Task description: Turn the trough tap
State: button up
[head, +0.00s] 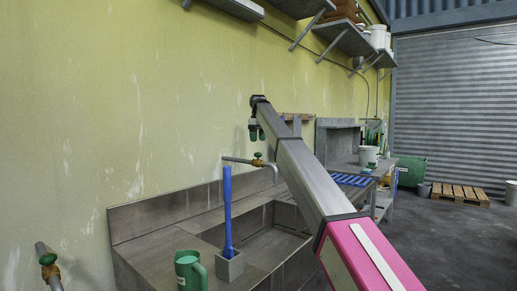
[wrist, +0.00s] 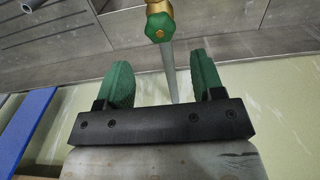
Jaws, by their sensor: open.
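The trough tap (head: 258,161) sticks out of the yellow-green wall above the metal trough (head: 157,213). It has a brass body, a green handle and a grey pipe and spout. In the wrist view its green handle (wrist: 158,27) shows just beyond my fingertips, roughly midway between them, with the pipe running down the picture between the fingers. My gripper (head: 257,134) has green finger pads and sits above the tap in the head view. It is open and empty; it also shows in the wrist view (wrist: 160,62). I see no contact with the handle.
A blue-handled tool (head: 228,205) stands upright in a grey block on the trough, beside a green mug (head: 187,268). Another green-handled tap (head: 48,261) is at the lower left. Shelves (head: 345,38) hang above. A bench with a white bucket (head: 368,155) stands beyond.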

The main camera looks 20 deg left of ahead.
notch_tip(320, 180, down, 8)
jog(key=shift+r, duration=0.1)
jog(key=c, duration=0.5)
jog(key=n, duration=0.5)
jog(key=shift+r+n, duration=0.1)
jog(key=shift+n, duration=0.2)
jog(key=shift+c, duration=0.2)
jog(key=n, duration=1.4)
jog(key=shift+n, duration=0.4)
jog(key=o, duration=0.8)
